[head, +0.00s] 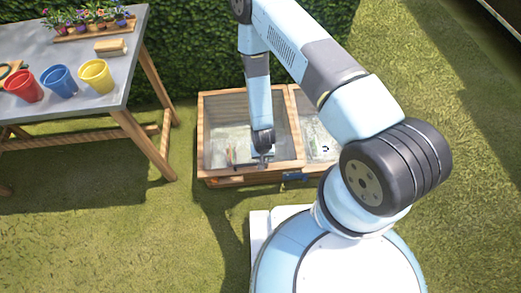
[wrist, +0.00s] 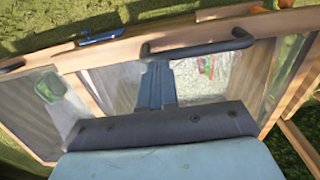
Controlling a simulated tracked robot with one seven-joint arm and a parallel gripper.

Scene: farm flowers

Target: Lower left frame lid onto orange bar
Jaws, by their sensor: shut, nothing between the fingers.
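The left frame lid (head: 299,135) is a wooden frame with a clear pane on the left half of the low wooden cold frame. It looks larger than the right lid, but I cannot tell how far it is raised. My gripper (head: 263,160) is over the pane near its front rail, shut and empty. In the wrist view, the shut fingers of my gripper (wrist: 156,75) point at a dark bar handle (wrist: 197,47) on the wooden rail. I cannot tell whether they touch it.
The right lid (head: 293,105) adjoins the left one. A blue piece (head: 295,177) sits on the front edge. A hedge (head: 190,50) stands behind. A grey table (head: 105,75) with red (head: 23,86), blue (head: 59,81) and yellow (head: 96,77) pots is left. Grass in front is open.

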